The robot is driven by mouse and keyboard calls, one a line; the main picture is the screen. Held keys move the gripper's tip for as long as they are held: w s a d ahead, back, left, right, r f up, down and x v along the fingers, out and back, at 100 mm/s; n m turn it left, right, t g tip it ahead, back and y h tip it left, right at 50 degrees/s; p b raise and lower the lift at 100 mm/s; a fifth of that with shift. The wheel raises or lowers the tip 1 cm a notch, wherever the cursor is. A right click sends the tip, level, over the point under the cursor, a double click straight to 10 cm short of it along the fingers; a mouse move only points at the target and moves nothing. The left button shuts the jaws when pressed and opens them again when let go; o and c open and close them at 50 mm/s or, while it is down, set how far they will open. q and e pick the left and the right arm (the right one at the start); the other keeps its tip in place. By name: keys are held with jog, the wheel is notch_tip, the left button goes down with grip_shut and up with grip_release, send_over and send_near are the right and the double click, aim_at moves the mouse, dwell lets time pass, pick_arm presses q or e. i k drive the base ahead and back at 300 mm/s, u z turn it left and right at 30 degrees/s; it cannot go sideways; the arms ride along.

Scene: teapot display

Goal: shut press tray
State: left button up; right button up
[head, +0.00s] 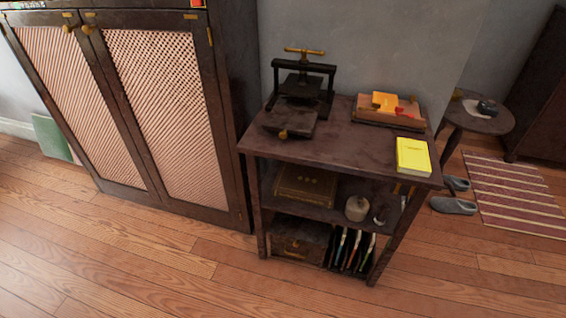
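A dark press (303,78) with a brass handle on top stands at the back left of a dark wooden side table (345,150). Its tray (290,121) sticks out toward the front of the table, with a small brass knob (283,134) at its front end. The tray looks pulled out from the press frame. Neither of my grippers is in view.
A wooden box (388,113) with orange items and a yellow book (413,156) sit on the table's right side. Shelves below hold boxes, a jar and upright books. A lattice-door cabinet (160,90) stands left. The floor in front is clear.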

aim_at(298, 116)
jog(key=z, duration=0.15)
jog(key=k, duration=0.4)
jog(key=u, duration=0.95)
jog(key=i, duration=1.15)
jog(key=z, duration=0.35)
